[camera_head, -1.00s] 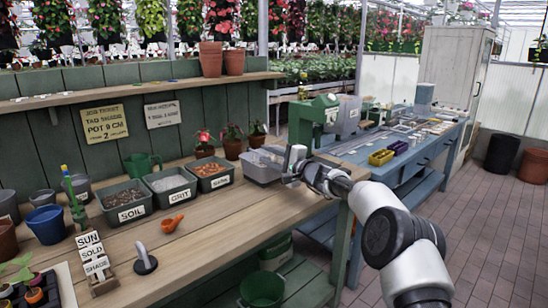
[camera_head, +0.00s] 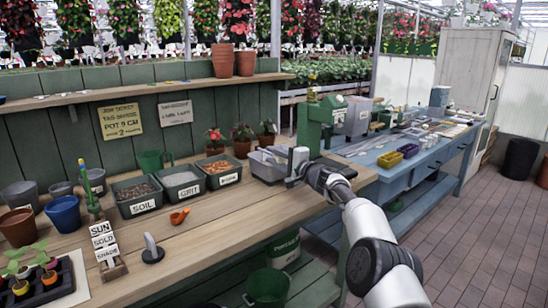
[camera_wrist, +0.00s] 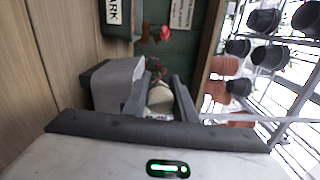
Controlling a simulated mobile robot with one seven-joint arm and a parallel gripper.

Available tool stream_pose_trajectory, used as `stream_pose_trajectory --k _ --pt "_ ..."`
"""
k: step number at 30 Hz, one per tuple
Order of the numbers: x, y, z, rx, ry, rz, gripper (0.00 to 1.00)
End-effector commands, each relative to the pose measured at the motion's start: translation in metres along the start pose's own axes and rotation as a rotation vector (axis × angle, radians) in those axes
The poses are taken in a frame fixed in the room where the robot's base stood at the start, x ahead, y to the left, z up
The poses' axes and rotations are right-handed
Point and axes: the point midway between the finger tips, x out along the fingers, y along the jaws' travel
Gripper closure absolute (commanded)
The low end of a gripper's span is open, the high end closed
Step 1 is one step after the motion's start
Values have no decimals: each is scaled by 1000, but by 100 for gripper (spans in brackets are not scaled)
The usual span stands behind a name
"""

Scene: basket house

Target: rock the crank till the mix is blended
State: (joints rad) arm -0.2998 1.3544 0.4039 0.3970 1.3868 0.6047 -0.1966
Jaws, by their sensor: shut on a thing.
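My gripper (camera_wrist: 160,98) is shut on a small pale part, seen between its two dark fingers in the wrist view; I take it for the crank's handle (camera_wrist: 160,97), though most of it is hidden. A grey box-like body (camera_wrist: 112,85) stands beside the fingers. In the head view my gripper (camera_head: 302,172) is at the right end of the wooden bench (camera_head: 215,225), next to a translucent grey tub (camera_head: 266,167). My wrist covers the grip there. The mix cannot be seen in either view.
A green machine (camera_head: 320,118) stands behind my gripper, by the blue table (camera_head: 405,150). Tiled floor (camera_head: 455,250) is open at right.

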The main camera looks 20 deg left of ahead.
Motion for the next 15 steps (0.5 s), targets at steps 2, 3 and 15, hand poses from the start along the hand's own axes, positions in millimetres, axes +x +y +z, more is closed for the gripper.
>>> stream_pose_trajectory --k 2,3,15 --pt "-4 -8 -9 -9 18 -9 100" --pt "-4 -8 -9 -9 18 -9 72" --pt "-2 -4 -4 -3 8 -5 58"
